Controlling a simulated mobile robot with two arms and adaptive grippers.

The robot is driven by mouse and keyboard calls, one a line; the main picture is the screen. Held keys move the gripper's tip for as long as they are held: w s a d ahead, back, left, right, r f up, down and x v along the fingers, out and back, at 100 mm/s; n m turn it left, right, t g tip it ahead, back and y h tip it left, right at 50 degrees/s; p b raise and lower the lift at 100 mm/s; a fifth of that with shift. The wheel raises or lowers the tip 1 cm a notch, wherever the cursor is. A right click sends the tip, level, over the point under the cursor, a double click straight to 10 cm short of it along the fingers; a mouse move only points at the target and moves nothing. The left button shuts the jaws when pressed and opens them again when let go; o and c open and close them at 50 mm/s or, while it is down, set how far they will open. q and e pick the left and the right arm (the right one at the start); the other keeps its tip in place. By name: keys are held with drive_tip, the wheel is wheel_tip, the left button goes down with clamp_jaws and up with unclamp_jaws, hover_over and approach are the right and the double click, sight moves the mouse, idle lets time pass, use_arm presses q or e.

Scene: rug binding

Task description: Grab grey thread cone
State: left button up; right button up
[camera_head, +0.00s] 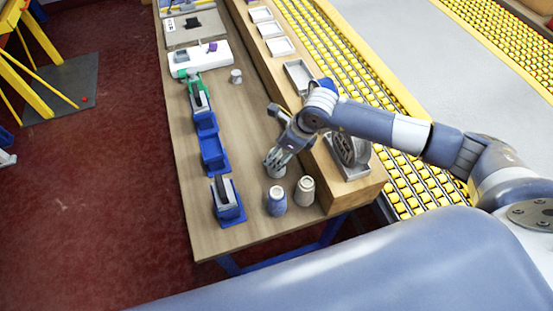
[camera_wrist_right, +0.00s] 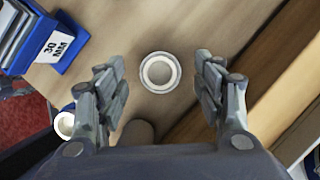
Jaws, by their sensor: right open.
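A pale grey thread cone (camera_head: 276,171) stands upright on the wooden table, partly hidden by my right gripper (camera_head: 275,157) in the head view. In the right wrist view the cone (camera_wrist_right: 160,73) is seen from above as a pale ring with a grey centre. My right gripper (camera_wrist_right: 158,78) is open, with its fingers on either side of the cone in that view. A gap shows on both sides, and I cannot tell the exact height between fingertips and cone. My left gripper is not in view.
A blue cone (camera_head: 276,201) and a beige cone (camera_head: 304,191) stand close in front. A small pale cone (camera_head: 236,76) stands farther back. Blue holders (camera_head: 228,202) line the table's left side. A raised wooden ledge (camera_head: 345,190) with trays runs along the right.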

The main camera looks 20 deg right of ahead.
drive_tip(key=shift+x, duration=1.3)
drive_tip(key=c, duration=1.2)
drive_tip(key=shift+r, duration=0.15)
